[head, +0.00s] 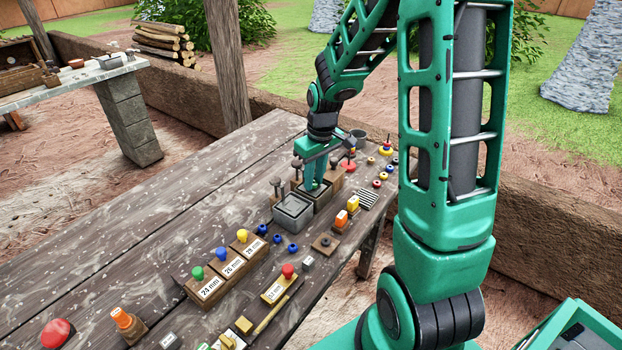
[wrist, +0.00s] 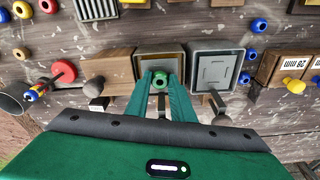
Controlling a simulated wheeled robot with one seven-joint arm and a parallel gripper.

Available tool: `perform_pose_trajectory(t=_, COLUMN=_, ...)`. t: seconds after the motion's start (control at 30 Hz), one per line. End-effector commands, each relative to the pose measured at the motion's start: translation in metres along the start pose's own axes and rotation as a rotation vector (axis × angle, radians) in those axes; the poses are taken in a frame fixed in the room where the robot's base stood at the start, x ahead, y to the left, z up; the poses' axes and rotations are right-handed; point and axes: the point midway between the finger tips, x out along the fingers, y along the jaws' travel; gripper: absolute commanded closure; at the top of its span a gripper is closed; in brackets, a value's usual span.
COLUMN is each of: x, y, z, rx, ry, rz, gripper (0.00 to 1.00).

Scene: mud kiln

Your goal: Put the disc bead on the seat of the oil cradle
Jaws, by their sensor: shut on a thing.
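My gripper (head: 315,190) points down over a wood-sided box with a grey inside (head: 327,197). In the wrist view my gripper (wrist: 161,80) is shut on a small green bead with a dark hole (wrist: 161,76), which I take for the disc bead. The bead is over the open wood-sided box (wrist: 143,50); whether it touches the bottom, I cannot tell. A grey open tray (head: 293,207) stands beside that box, and it shows to the right in the wrist view (wrist: 237,62). Which one is the oil cradle is not clear. The fingers hide part of the wooden box.
Labelled blocks with coloured knobs (head: 222,268) and blue beads (head: 278,238) lie nearer. Brown-knobbed posts (head: 276,183) stand close to the gripper. A red disc (wrist: 64,73) and several ring beads (wrist: 20,52) lie on the other side.

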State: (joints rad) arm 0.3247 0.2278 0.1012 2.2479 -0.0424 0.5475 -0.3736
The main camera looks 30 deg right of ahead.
Motion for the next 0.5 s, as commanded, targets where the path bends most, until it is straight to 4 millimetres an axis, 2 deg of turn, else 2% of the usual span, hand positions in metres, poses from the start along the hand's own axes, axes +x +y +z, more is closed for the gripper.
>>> perform_pose_trajectory(t=0.5, x=0.012, y=-0.001, z=0.001, rx=-0.002, ry=-0.001, rz=-0.001, gripper=1.00)
